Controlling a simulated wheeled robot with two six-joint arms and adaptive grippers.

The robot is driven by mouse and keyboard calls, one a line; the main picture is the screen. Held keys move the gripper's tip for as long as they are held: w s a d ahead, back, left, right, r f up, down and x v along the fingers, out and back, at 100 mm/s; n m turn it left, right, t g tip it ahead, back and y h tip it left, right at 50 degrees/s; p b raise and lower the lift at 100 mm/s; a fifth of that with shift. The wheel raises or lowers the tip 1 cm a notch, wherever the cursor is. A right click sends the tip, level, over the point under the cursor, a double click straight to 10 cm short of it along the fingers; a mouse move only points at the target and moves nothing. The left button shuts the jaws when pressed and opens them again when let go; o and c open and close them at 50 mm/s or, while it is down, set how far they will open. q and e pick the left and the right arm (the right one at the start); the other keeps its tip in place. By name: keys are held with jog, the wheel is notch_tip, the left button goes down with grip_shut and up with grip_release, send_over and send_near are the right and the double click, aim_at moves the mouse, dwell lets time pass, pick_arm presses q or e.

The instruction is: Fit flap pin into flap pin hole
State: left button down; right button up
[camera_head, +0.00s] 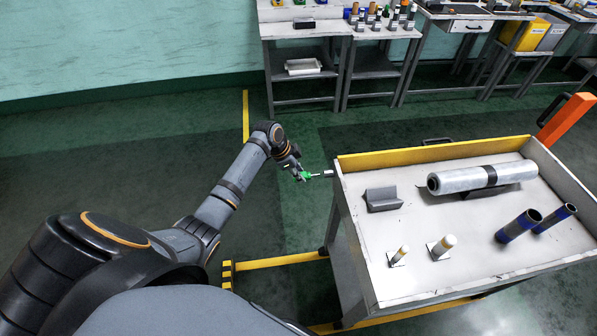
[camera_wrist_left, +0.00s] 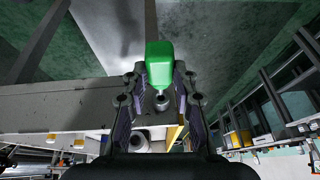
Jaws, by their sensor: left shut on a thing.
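My left gripper (camera_head: 299,172) is shut on a green-handled pin (camera_head: 305,176) just left of the cart. A pale metal tip (camera_head: 327,173) shows to the right of the green part, close to the cart's left side; I cannot tell whether it touches. In the left wrist view the green handle (camera_wrist_left: 159,65) sits between the fingertips (camera_wrist_left: 161,85), with a grey round metal end (camera_wrist_left: 162,102) below it. I cannot make out the flap pin hole in either view. My right gripper is not in view.
The white cart (camera_head: 400,292) has a yellow rear edge and an orange handle post (camera_head: 567,122). It carries a wrapped film roll (camera_head: 470,178), a grey bracket (camera_head: 383,199), two blue tubes (camera_head: 519,226) and two small capped posts (camera_head: 442,246). Workbenches (camera_head: 330,30) stand behind.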

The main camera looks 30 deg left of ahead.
aim_at(308, 174)
pick_arm(q)
jog(key=shift+w+d, duration=0.15)
jog(key=shift+w+d+b, duration=0.3)
jog(key=shift+w+d, duration=0.5)
jog(key=shift+d, duration=0.25)
jog(key=shift+p, duration=0.3)
dwell(0.5)
jog(key=shift+p, duration=0.35)
jog(key=shift+w+d, duration=0.1)
jog(key=shift+d, duration=0.05)
